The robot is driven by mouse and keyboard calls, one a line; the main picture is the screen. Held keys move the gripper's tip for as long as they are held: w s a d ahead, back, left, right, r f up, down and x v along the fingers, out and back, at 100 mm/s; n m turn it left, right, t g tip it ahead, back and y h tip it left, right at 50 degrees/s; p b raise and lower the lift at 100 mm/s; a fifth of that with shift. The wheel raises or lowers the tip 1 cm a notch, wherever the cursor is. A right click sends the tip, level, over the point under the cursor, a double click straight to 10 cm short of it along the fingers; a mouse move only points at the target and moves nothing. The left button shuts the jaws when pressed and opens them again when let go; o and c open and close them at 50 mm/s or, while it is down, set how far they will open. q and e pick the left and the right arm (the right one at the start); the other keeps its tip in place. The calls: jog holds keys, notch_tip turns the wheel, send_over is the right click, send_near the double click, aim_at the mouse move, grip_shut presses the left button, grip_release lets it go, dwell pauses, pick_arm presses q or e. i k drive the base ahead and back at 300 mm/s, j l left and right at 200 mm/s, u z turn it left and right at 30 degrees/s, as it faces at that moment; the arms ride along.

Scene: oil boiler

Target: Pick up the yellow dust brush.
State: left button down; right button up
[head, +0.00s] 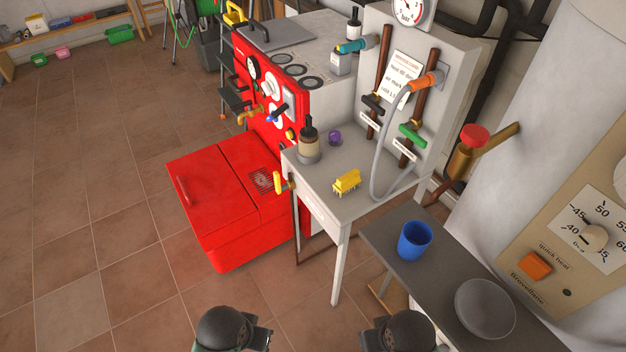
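The yellow dust brush (347,181) lies on the light grey worktable (328,207), near its front edge, with its bristles facing down. Nothing touches it. My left gripper (262,338) is low at the bottom of the head view, below and to the left of the brush, and well apart from it. My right gripper (372,340) is at the bottom too, below and slightly right of the brush. Dark rounded arm parts cover most of both grippers, so their fingers cannot be made out.
A dark bottle (308,141) and a small purple object (334,138) stand behind the brush. A grey hose (377,172) hangs at its right. A red boiler (225,200) is left of the table. A blue cup (414,241) and grey plate (485,307) sit on a dark bench.

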aim_at(344, 184)
jog(key=j+z, duration=0.2)
jog(key=j, duration=2)
jog(key=i, duration=0.05)
